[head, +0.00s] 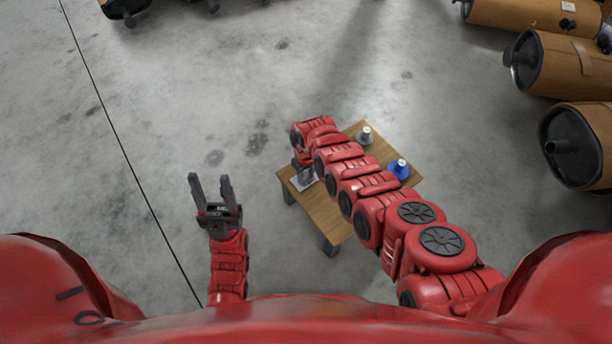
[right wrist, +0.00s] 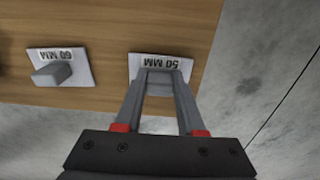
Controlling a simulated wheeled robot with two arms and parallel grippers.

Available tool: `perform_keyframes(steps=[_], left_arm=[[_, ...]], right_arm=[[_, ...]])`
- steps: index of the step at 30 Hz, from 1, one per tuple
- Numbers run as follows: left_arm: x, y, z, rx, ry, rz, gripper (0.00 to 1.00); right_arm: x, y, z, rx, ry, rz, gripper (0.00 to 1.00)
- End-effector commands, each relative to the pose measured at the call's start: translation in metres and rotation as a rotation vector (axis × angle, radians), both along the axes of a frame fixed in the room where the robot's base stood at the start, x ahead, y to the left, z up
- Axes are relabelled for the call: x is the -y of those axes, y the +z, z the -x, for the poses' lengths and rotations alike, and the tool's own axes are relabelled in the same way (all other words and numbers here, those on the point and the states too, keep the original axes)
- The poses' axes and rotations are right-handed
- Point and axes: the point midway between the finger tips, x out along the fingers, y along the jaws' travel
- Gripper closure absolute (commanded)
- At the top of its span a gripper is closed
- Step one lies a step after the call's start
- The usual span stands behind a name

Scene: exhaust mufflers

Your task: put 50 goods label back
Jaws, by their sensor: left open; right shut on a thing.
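The 50 MM label (right wrist: 160,65) is a white plate with a grey block on it, near the wooden table's (right wrist: 110,35) edge in the right wrist view. My right gripper (right wrist: 160,85) is shut on its grey block. The plate looks flat at the tabletop; I cannot tell whether it touches. In the head view the white label (head: 299,184) shows at the table's left end, partly hidden under my right gripper (head: 306,174). My left gripper (head: 212,190) is open and empty, left of the table.
A 60 MM label (right wrist: 61,67) with a grey block lies left of the 50 MM one. A grey cone-like piece (head: 364,136) and a blue one (head: 400,168) stand on the table. Large brown mufflers (head: 570,66) lie at the right. The floor on the left is clear.

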Motion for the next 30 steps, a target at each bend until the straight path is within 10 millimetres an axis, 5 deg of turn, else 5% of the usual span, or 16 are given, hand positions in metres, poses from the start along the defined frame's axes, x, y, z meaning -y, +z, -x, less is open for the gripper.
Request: perform_keyframes(steps=[3,4,8,19,30], left_arm=[[0.0,-0.004,0.0,0.003,0.0,-0.005,0.5],[0.0,-0.002,0.0,0.003,0.0,-0.004,0.5],[0.0,-0.002,0.0,0.002,0.0,-0.004,0.5],[0.0,0.003,0.0,-0.001,0.0,0.001,0.5],[0.0,0.049,-0.001,-0.008,-0.001,0.01,0.5]], right_arm=[[0.0,-0.005,0.0,-0.001,0.0,0.001,1.0],[0.0,-0.003,0.0,0.0,0.0,0.0,0.56],[0.0,-0.003,0.0,0.0,0.0,0.0,0.33],[0.0,0.003,0.0,-0.001,-0.001,0.001,0.32],[0.001,0.07,0.0,0.002,-0.005,-0.004,0.32]])
